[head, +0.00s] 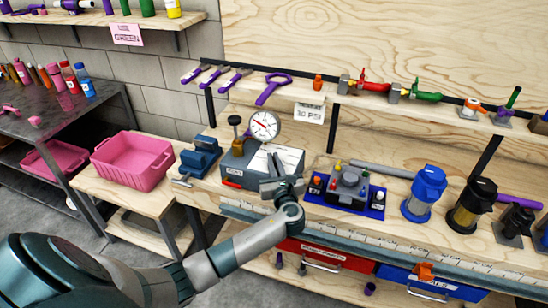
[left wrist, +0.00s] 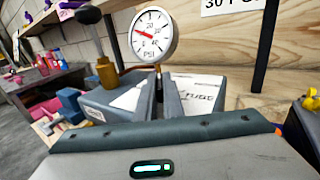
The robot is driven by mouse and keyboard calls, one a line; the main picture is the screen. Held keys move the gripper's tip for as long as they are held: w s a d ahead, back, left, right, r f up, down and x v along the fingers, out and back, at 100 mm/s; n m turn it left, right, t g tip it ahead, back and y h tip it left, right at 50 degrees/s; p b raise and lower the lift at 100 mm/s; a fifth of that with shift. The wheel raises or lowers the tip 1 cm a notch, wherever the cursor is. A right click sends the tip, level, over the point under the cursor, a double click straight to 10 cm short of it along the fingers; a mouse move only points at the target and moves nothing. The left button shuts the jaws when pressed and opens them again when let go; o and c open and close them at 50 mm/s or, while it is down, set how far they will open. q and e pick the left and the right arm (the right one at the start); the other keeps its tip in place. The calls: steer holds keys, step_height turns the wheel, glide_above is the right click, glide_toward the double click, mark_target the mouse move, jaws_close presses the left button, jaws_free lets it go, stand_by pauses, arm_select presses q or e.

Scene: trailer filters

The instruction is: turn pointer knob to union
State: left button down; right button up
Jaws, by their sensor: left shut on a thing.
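My left gripper (head: 282,186) is at the front of a grey box (head: 237,172) with a round pressure gauge (head: 264,125) above it. The box also shows in the left wrist view (left wrist: 108,101), with white labels on both sides of the gripper's fingers (left wrist: 164,95). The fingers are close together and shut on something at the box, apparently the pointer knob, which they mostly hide. I cannot read which label the knob points to. The gauge (left wrist: 153,35) has a red needle toward the left. My right gripper is not in view.
A blue base (head: 372,207) with a grey unit and coloured pegs stands right of the box. Blue (head: 424,193) and black (head: 470,205) canisters stand farther right. A blue vise (head: 199,157) is left of the box, and a pink bin (head: 132,160) stands beyond it.

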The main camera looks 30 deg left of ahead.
arm_select(q)
steer(key=shift+s+a+r+m+t+h+p, duration=0.1)
steer(key=shift+r+m+t+h+p, duration=0.05)
steer(key=shift+m+t+h+p, duration=0.55)
steer(key=shift+m+t+h, duration=0.7)
steer(key=shift+m+h, duration=0.1)
steer(key=shift+h, duration=0.4)
steer(key=shift+a+m+t+h, duration=0.1)
steer(key=shift+m+t+h, duration=0.7)
steer(key=shift+m+h, duration=1.05)
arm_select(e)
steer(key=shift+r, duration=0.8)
arm_select(q)
steer(key=shift+n+h, duration=0.25)
steer(key=shift+h, duration=0.3)
steer(key=c, duration=1.9)
jaws_free()
steer(key=shift+o, duration=0.2)
steer(key=shift+s+b, duration=0.1)
steer(key=shift+b, duration=0.2)
